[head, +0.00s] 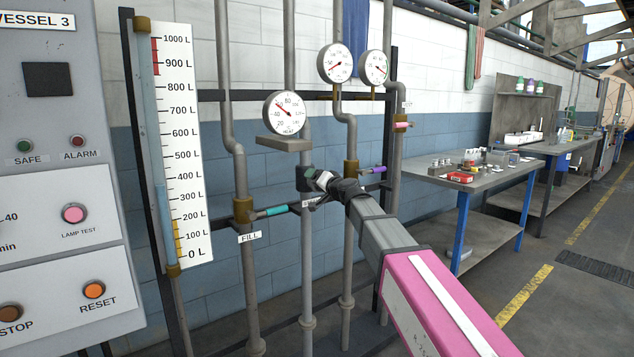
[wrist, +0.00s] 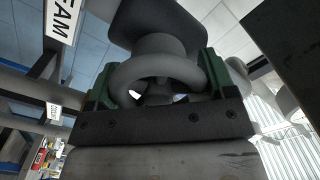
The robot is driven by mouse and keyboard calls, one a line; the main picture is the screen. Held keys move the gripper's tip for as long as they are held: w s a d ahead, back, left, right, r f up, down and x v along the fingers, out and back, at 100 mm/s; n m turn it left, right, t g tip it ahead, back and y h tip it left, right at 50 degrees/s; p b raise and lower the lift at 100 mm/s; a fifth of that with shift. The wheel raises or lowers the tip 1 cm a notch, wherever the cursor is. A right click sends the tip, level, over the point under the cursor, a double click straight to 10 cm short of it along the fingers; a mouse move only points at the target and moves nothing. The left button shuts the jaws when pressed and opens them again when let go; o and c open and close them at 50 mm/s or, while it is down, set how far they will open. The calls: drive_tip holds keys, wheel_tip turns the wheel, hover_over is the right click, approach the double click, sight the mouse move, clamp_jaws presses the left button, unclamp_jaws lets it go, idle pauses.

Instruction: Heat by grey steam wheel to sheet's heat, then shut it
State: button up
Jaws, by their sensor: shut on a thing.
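The grey steam wheel (wrist: 150,75) shows in the wrist view as a round grey ring between two green finger pads. My gripper (head: 318,181) is shut on it, at the pipe below the left dial. In the wrist view my gripper (wrist: 158,88) has one pad on each side of the wheel. A white label ending in "AM" (wrist: 62,18) is at the upper left there. The left dial, marked heat (head: 284,112), has a red needle pointing up and left; its exact reading is too small to tell. In the head view the wheel is mostly hidden by my gripper.
A teal-handled valve (head: 272,211) at the FILL label (head: 249,237) is left of my gripper; a purple-handled one (head: 372,170) is right. Two more dials (head: 335,63) (head: 373,67) hang above. A level tube (head: 160,150) and the vessel panel (head: 60,180) stand left, a bench (head: 440,180) right.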

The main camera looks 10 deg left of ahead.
drive_tip(key=m, duration=0.4)
drive_tip(key=shift+d+f+m, duration=0.1)
drive_tip(key=shift+f+m, duration=0.05)
drive_tip(key=shift+m, duration=0.25)
drive_tip(key=shift+f+m, duration=0.15)
drive_tip(key=shift+m, duration=2.15)
drive_tip(key=o, duration=0.9)
drive_tip(key=v, duration=1)
drive_tip(key=shift+s+d, duration=0.25)
drive_tip(key=shift+f, duration=0.1)
